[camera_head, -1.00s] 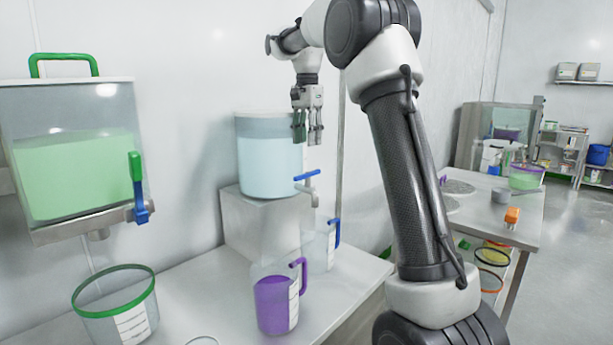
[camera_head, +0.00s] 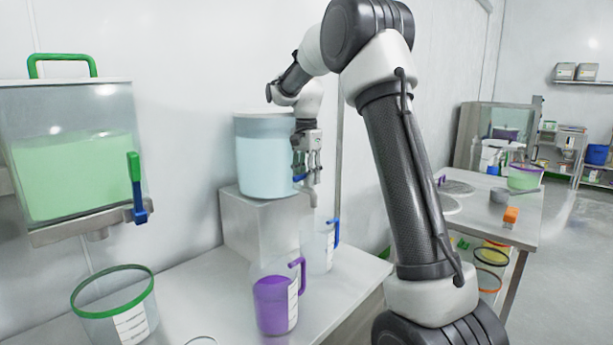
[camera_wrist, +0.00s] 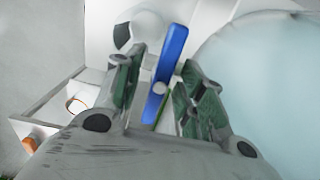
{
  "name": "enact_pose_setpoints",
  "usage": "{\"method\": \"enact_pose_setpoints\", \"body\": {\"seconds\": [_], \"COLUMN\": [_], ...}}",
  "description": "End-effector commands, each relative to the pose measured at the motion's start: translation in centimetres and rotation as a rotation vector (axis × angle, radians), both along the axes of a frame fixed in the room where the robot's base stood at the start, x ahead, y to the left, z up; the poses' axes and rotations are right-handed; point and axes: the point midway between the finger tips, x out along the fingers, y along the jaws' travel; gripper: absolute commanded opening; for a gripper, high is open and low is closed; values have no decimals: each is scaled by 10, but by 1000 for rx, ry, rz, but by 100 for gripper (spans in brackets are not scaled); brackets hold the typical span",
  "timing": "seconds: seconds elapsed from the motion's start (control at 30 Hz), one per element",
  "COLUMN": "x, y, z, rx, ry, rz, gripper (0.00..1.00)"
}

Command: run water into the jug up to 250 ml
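The water tank (camera_head: 268,160) is a clear round vessel of pale blue liquid on a steel block. Its tap has a blue lever (camera_head: 300,178) and a metal spout (camera_head: 313,198). The jug (camera_head: 322,252), clear with a blue handle, stands upright below the spout, partly hidden behind a purple-handled jug. I cannot make out its water level. My gripper (camera_head: 307,180) points down at the tap. In the wrist view the blue lever (camera_wrist: 166,72) lies between the parted green-padded fingers (camera_wrist: 160,100), with no clear grip on it.
The purple-handled jug (camera_head: 272,305) with purple contents stands in front. A green-rimmed bucket (camera_head: 118,312) stands at the left below a tank of green liquid (camera_head: 75,170) with its own tap lever (camera_head: 138,188). The bench's front right part (camera_head: 345,285) is clear.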

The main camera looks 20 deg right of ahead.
Motion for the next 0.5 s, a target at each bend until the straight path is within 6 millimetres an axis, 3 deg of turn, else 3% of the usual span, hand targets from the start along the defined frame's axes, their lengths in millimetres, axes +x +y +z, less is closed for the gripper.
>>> {"method": "enact_pose_setpoints", "body": {"seconds": [0.07,0.27,0.5], "x": [0,0,0], "y": [0,0,0], "z": [0,0,0], "rx": [0,0,0], "ry": [0,0,0], "rz": [0,0,59], "gripper": [36,0,0]}}
